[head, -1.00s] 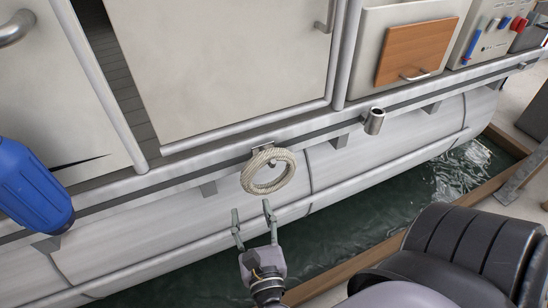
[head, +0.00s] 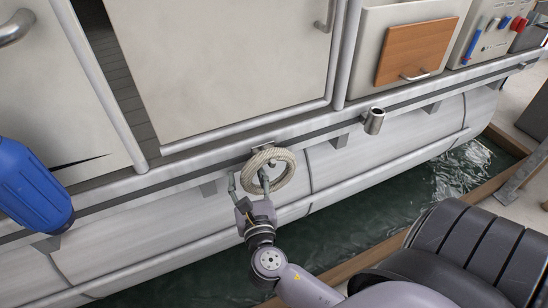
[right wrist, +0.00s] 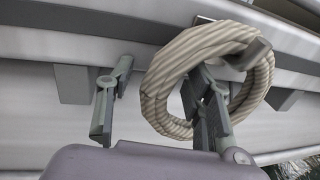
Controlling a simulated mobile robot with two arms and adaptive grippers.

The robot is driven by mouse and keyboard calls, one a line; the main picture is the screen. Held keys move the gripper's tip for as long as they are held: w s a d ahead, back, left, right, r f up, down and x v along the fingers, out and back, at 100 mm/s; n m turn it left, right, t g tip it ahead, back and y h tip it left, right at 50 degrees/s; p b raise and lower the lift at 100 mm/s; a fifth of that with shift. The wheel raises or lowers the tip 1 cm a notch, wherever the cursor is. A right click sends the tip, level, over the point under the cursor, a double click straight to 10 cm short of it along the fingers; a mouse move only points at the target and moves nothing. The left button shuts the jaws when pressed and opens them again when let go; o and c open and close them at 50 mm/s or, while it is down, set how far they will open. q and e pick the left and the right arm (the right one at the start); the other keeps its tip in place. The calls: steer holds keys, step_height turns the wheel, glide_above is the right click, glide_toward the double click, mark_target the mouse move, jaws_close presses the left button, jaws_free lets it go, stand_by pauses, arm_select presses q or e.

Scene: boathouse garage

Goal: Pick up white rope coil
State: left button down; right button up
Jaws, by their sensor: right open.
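The white rope coil (head: 289,172) is a beige-white braided ring. It hangs upright from a small metal bracket (head: 262,146) on the boat's side rail. My right gripper (head: 248,178) is at the coil's lower left with its fingers spread. In the right wrist view the coil (right wrist: 157,82) lies between the fingers (right wrist: 163,72). One finger is outside the ring on the left and the other shows within the ring's opening. The jaws are not closed on the rope. My left gripper is not in view.
A blue fender (head: 30,185) hangs at the left. A metal cup-shaped holder (head: 374,121) sits on the rail right of the coil. The boat's silver hull (head: 390,155) is behind the coil, with dark water (head: 345,215) below and a wooden dock edge (head: 345,270).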

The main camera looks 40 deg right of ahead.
steer(key=shift+c, duration=0.2)
jaws_close()
stand_by(0.3)
